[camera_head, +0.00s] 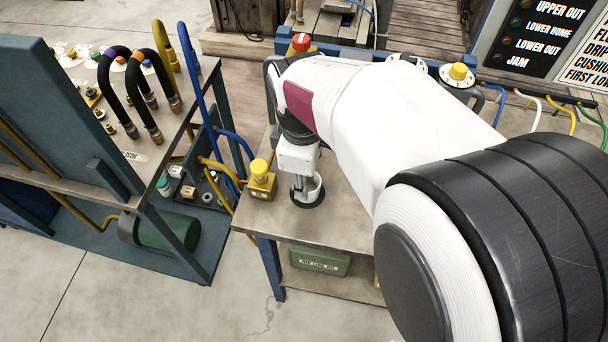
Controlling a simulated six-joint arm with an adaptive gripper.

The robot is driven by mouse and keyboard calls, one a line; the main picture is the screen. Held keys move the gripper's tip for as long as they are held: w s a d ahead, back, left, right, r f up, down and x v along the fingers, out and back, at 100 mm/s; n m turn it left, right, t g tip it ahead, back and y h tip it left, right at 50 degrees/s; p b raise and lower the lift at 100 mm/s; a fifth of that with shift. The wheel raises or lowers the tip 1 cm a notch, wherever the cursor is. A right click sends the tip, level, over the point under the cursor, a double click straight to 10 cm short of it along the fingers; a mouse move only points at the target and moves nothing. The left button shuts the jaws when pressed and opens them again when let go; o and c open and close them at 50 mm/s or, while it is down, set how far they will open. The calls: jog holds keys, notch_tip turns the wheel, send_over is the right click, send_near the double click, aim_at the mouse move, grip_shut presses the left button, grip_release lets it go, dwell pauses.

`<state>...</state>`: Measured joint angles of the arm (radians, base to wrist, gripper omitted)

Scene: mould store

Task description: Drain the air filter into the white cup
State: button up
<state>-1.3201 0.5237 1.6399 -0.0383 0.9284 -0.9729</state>
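My arm reaches across from the lower right, and its end points down over the near workbench (335,215). My gripper (301,180) is small and partly hidden at the end of the arm, below a pale block. I cannot tell whether its fingers are open or shut. A small white cup-like piece (315,188) shows right at the gripper, above a round black base on the bench. I cannot tell whether it is held. The air filter cannot be clearly made out; my arm hides much of the bench.
A yellow block with a yellow knob (261,180) stands just left of the gripper. A red knob (301,42) and another yellow knob (458,71) are at the back. A green box (320,261) is on the lower shelf. The left rack (120,160) carries hoses and a blue pipe.

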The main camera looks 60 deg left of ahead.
aim_at(305, 202)
jog(key=shift+w+f, duration=0.1)
jog(key=shift+f, duration=2.85)
grip_shut()
jog(key=shift+o, duration=0.2)
grip_release()
jog(key=shift+a, duration=0.1)
jog(key=shift+r, duration=0.15)
notch_tip(305, 202, up, 7)
jog(key=shift+d, duration=0.2)
